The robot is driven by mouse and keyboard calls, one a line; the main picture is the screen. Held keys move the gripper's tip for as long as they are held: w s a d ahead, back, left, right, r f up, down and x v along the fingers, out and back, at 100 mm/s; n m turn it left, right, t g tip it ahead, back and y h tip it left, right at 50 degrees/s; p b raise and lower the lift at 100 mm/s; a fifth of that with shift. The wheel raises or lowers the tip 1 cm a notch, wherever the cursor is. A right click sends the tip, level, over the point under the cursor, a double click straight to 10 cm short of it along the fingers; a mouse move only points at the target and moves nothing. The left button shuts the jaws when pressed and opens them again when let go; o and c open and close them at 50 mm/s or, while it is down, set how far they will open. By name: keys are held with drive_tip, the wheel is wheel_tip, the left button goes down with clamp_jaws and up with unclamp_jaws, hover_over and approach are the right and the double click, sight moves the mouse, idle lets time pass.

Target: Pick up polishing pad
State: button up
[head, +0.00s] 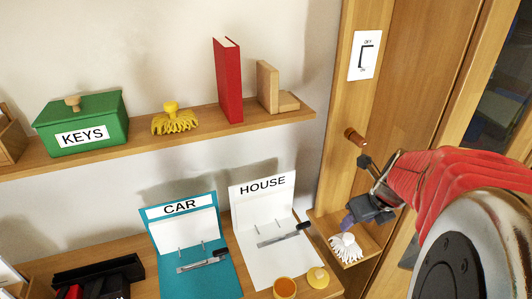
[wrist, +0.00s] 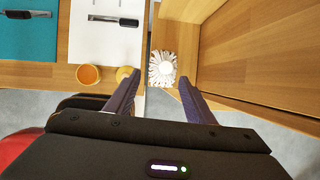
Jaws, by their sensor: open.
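The white fringed pad with a round white middle, which looks like the polishing pad (head: 346,248), lies on a small wooden ledge (head: 368,243) at the lower right of the head view. My gripper (head: 352,219) is just above it in that view, pointing down. In the wrist view the pad (wrist: 163,68) shows between and just beyond the tips of my open gripper (wrist: 159,78). The jaws are empty. I cannot tell the exact gap between fingertips and pad.
A wooden panel (wrist: 255,55) rises right beside the ledge. A wooden peg (head: 354,137) juts out above my gripper. The desk holds the HOUSE clipboard (head: 262,215), the CAR clipboard (head: 180,235), an orange cup (head: 285,288) and a yellow knobbed item (head: 318,277).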

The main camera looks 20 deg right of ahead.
sight(349, 237)
drive_tip(key=m, duration=0.1)
drive_tip(key=d, duration=0.1)
drive_tip(key=d+f+m, duration=0.1)
drive_tip(key=shift+s+m, duration=0.25)
drive_tip(key=shift+m, duration=0.05)
drive_tip(key=shift+x, duration=4.3)
drive_tip(key=shift+x, duration=2.55)
drive_tip(key=shift+s+a, duration=0.15)
drive_tip(key=shift+c, duration=0.7)
